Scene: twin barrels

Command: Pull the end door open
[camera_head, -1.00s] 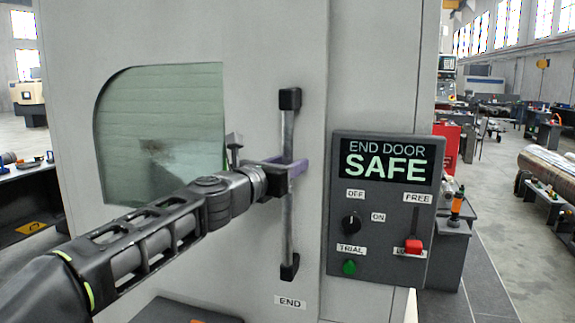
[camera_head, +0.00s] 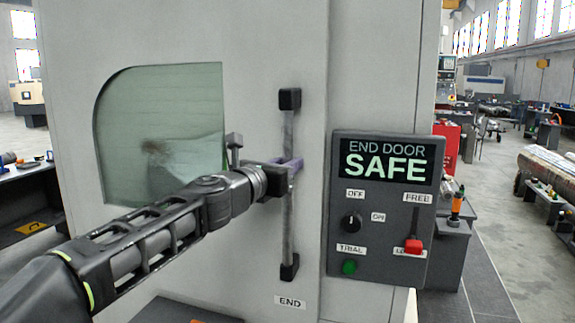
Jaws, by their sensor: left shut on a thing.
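The end door (camera_head: 180,45) is a light grey panel with a window (camera_head: 160,110) at its left. It looks closed. Its vertical bar handle (camera_head: 288,225) has black end mounts, and a label reading END sits below it. My left gripper (camera_head: 290,165) reaches in from the left and is shut on the handle around its middle; the purple fingers partly hide the bar there. My right gripper is not in view.
A control panel (camera_head: 340,220) right of the handle shows END DOOR SAFE, with a black knob (camera_head: 351,222), a green button (camera_head: 349,267) and a red lever (camera_head: 413,246). Open floor (camera_head: 510,240) lies at the right, with benches and pipes beyond.

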